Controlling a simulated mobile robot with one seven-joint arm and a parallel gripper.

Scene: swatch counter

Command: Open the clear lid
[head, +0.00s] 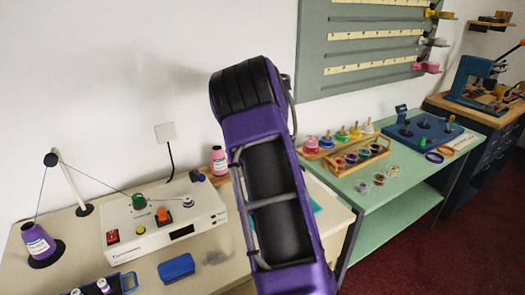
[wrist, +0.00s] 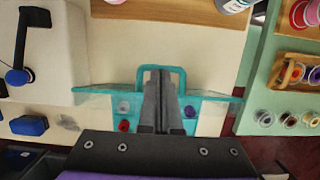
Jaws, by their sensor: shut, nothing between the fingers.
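The clear lid (wrist: 98,97) has a teal tint and shows in the wrist view, with a teal loop handle (wrist: 183,72) at its far edge. Small round grey, red and blue items show through or beneath it on both sides of my fingers. My gripper (wrist: 158,72) is shut and empty; its fingertips overlap the loop in the picture, and I cannot tell whether they touch it. The middle of the lid is hidden behind my fingers, so I cannot tell whether it is raised. In the head view my purple arm hides most of that spot.
A white machine (head: 150,225) with knobs stands left on the pale table, with a blue block (head: 176,268) in front of it. A green table (head: 345,187) on the right holds a wooden rack (head: 340,172) of spools and loose rings. A pink-labelled spool (head: 218,160) stands behind.

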